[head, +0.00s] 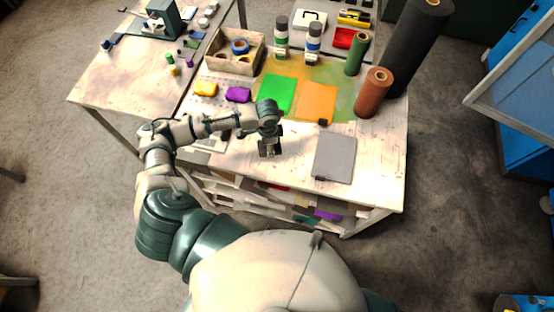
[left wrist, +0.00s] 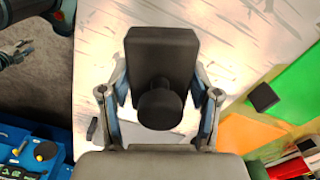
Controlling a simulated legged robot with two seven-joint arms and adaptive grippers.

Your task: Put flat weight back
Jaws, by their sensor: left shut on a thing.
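My left gripper (head: 270,152) is over the near middle of the worktable. In the left wrist view my left gripper (left wrist: 160,110) is shut on the flat weight (left wrist: 160,55), a dark rectangular block with a round knob. The fingers sit on either side of it. In the head view the weight is mostly hidden by the gripper, and I cannot tell whether it touches the table. In the left wrist view a gripper-like end of my other arm (left wrist: 15,50) shows small at the upper left; its jaw state is unclear.
A green sheet (head: 278,95) and an orange sheet (head: 317,102) lie behind the gripper. A small dark block (left wrist: 263,97) sits at the green sheet's corner. A grey panel (head: 335,157) lies to the right. Rolls, including a brown one (head: 374,93), stand at the right back.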

